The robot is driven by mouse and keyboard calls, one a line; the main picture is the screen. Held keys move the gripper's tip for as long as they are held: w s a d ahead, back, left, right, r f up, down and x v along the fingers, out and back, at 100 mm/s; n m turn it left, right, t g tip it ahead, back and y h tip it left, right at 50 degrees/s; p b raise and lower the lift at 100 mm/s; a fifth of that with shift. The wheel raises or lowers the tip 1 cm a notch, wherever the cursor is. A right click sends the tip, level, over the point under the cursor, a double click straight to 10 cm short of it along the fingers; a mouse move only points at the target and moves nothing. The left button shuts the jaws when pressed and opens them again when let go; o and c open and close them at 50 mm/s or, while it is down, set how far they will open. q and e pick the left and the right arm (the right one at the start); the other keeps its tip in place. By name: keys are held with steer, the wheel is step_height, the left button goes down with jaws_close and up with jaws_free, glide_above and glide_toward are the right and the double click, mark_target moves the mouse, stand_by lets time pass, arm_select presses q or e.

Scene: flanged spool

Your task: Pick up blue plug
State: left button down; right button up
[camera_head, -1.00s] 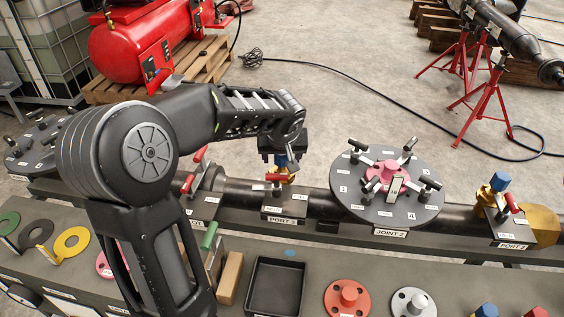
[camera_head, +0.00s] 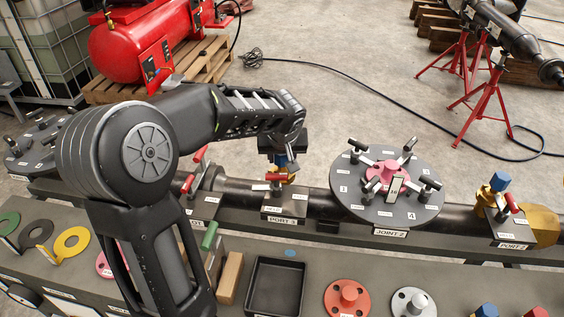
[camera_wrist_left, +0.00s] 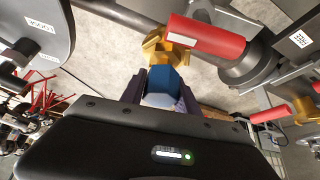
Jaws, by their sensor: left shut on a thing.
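A blue plug (camera_head: 281,160) sits at the brass fitting (camera_head: 286,178) above the PORT 3 label on the pipe. My left gripper (camera_head: 281,155) reaches down over it from above and is shut on it. In the left wrist view the blue plug (camera_wrist_left: 163,82) is between the two dark fingers, with the brass fitting (camera_wrist_left: 165,50) just beyond it. I cannot tell whether the plug is still seated in the fitting. A second blue plug (camera_head: 500,181) is on the brass fitting at the right port. My right gripper is not in view.
A red valve handle (camera_wrist_left: 205,38) is close beside the held plug. The round JOINT 2 flange (camera_head: 350,205) with clamps stands to the right. An empty black tray (camera_head: 277,285) and loose discs lie on the front bench. A red compressor (camera_head: 130,45) is behind.

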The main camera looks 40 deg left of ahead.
arm_select(q)
steer(key=shift+r, duration=0.1)
step_height(320, 180, up, 10)
steer(key=shift+f, duration=0.1)
stand_by(0.5)
stand_by(0.6)
